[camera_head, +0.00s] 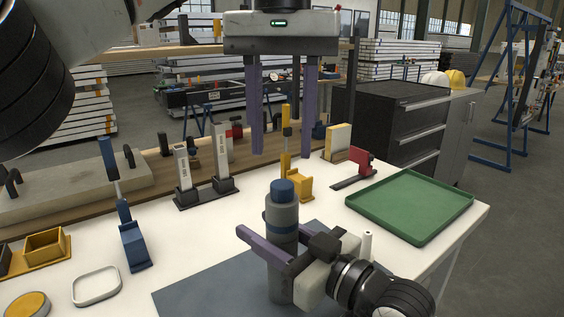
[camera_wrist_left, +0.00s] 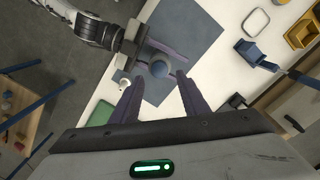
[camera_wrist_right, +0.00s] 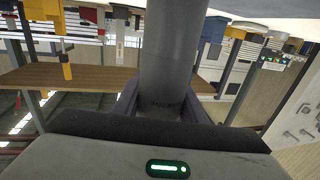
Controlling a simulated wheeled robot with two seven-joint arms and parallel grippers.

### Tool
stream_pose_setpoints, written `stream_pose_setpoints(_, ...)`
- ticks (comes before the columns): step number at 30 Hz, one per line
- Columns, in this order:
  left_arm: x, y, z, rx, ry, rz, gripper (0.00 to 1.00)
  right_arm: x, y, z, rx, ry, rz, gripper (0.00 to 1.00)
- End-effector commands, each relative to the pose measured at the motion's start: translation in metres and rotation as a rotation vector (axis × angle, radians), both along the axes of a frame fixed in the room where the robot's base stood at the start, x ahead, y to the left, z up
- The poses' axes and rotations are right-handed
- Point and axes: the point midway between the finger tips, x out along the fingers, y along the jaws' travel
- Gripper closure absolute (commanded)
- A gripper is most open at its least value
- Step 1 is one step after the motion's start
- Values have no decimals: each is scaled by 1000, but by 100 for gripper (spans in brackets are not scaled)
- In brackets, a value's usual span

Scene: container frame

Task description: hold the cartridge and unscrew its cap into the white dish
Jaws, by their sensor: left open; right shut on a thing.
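The grey cartridge (camera_head: 282,220) stands upright over the blue-grey mat (camera_head: 205,292), with a blue cap (camera_head: 283,190) on its top. My right gripper (camera_head: 262,250) is shut around the cartridge's body from the side; the grey body also fills the middle of the right wrist view (camera_wrist_right: 167,60). My left gripper (camera_head: 284,150) is open and empty, pointing down above the cap and apart from it. In the left wrist view the cap (camera_wrist_left: 159,69) lies between and beyond the open fingers. The white dish (camera_head: 96,286) sits on the white table at the left, empty.
A green tray (camera_head: 410,240) lies on the right of the table. A blue holder (camera_head: 135,245), a yellow bin (camera_head: 45,248) and a yellow round container (camera_head: 25,305) stand at the left. Upright grey tools (camera_head: 183,170) and a yellow stand (camera_head: 296,185) are behind the cartridge.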

Motion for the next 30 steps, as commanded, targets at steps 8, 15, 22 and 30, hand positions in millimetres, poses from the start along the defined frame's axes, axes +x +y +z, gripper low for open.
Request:
stream_pose_setpoints(8,1,1,-26,-5,-15,0,59,0,0,0,-1,1,0,100)
stream_pose_setpoints(15,0,0,-54,-7,-16,1,59,0,0,0,-1,1,0,100)
stream_pose_setpoints(22,0,0,-63,-9,-16,3,59,0,0,0,-1,1,0,100)
stream_pose_setpoints(30,0,0,-63,-8,-16,2,71,0,0,0,-1,1,0,100)
